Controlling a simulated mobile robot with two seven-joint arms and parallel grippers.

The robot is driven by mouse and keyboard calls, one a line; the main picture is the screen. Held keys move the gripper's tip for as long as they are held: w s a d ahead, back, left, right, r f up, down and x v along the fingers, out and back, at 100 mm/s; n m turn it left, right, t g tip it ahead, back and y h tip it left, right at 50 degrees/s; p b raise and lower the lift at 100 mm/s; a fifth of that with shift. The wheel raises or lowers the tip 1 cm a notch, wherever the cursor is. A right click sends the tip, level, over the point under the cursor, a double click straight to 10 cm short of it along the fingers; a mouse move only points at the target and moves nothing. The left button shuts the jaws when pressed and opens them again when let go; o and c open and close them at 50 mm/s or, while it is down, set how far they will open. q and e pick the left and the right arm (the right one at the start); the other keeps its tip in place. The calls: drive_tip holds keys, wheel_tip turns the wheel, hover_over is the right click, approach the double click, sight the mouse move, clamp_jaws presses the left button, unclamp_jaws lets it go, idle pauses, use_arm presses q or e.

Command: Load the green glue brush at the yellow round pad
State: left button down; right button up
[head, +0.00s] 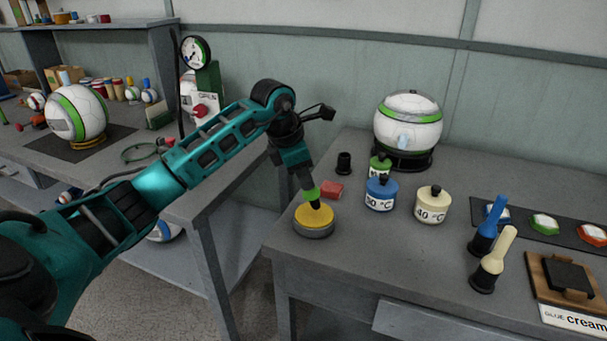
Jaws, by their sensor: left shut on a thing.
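My left gripper (305,176) points down near the front left corner of the right table, shut on the green glue brush (312,194). The brush's green collar shows below the fingers. Its dark lower end (316,204) is over the yellow round pad (314,218) and seems to touch its top. The pad has a yellow top on a grey round base. The brush's handle is hidden in the gripper. My right gripper is not in view.
A red block (332,190) and a black cup (344,163) stand close behind the pad. A blue brush (488,227) and a cream brush (493,260) stand upright farther right. A ball (408,122) sits at the back.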

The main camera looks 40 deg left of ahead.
use_arm(q)
drive_tip(key=shift+f+b, duration=0.35)
drive_tip(key=shift+f, duration=0.35)
idle(1.3)
drive_tip(key=shift+r, duration=0.1)
drive_tip(key=shift+r+p, duration=2.7)
drive_tip(key=shift+r, duration=0.8)
